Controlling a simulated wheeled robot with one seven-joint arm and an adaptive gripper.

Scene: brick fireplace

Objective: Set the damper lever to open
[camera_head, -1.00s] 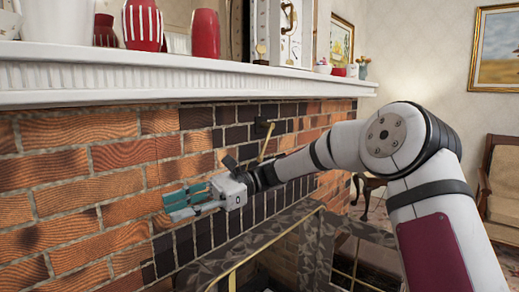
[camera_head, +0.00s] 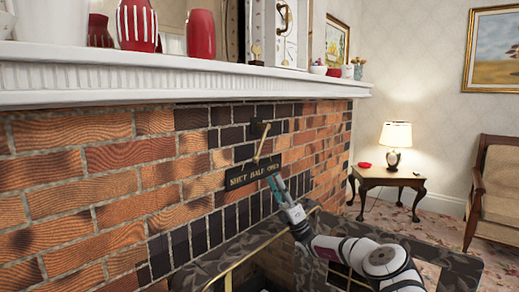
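The damper lever (camera_head: 262,145) is a thin brass-coloured rod hanging from a dark mount on the brick wall below the mantel. It slants slightly, its lower end to the left, just above a dark label plate (camera_head: 240,178) with the words shut, half and open from left to right. The lever's end is near the middle word. My gripper (camera_head: 275,181), with teal fingers, points up by the plate's right end, below and right of the lever. It appears apart from the lever. The finger gap is too small to judge.
The white mantel shelf (camera_head: 180,82) runs above the lever and carries red vases (camera_head: 201,34) and a clock. The fireplace surround (camera_head: 228,256) with a brass edge lies below. A side table (camera_head: 388,180) with a lit lamp stands at the right, away from the wall.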

